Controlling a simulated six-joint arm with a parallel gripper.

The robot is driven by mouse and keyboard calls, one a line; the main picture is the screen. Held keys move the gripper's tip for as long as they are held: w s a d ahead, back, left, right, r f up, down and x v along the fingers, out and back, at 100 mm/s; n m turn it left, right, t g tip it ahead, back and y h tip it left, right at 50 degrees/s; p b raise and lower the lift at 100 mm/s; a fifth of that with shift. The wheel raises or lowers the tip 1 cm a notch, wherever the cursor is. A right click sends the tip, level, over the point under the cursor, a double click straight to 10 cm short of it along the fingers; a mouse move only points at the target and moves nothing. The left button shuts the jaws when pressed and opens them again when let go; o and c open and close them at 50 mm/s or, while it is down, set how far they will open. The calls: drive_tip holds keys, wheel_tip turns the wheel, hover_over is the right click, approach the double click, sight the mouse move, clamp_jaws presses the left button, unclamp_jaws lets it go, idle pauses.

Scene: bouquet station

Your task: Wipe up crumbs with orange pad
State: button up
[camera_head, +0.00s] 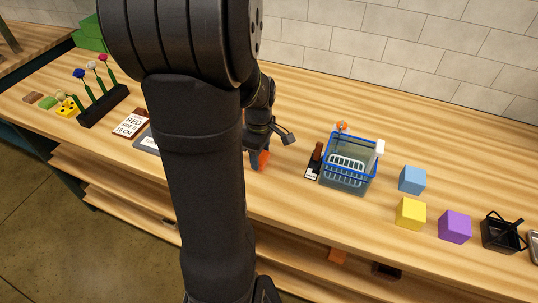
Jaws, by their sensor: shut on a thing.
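My gripper (257,157) is just right of my arm's large dark link, low over the wooden table. It is shut on the orange pad (264,159), of which only a small orange part shows beside the fingers. I cannot tell whether the pad touches the table. No crumbs can be made out; my arm hides a wide strip of the table to the left of the gripper.
A blue-rimmed basket (347,187) stands right of the gripper. Blue (412,179), yellow (410,213) and purple (455,226) cubes and a black holder (502,234) lie further right. A flower rack (103,105) and a sign card (130,123) stand left.

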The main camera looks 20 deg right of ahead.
drive_tip(key=shift+w+a, duration=0.85)
drive_tip(key=shift+w, duration=0.05)
drive_tip(key=shift+s+d, duration=3.6)
drive_tip(key=shift+s+d+r, duration=0.15)
drive_tip(key=shift+s+d, duration=0.05)
wheel_tip(320, 180, up, 8)
